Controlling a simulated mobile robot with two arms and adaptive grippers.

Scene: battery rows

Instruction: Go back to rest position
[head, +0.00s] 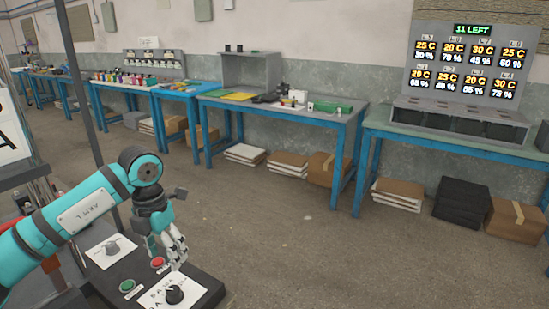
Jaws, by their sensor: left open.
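My left arm, in teal and black, comes in from the left in the head view and bends down at the wrist. My left gripper (168,255) points downward, open, with nothing visible between its fingers. It hangs over or just in front of a dark control panel (205,283); the exact gap cannot be told. My right gripper is not in view.
The panel carries a red button (157,262), a green button (127,286) and a black knob (174,295). Blue-framed tables (277,112) line the wall. A lit display board (471,65) stands on the right table. The floor (300,235) between is clear.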

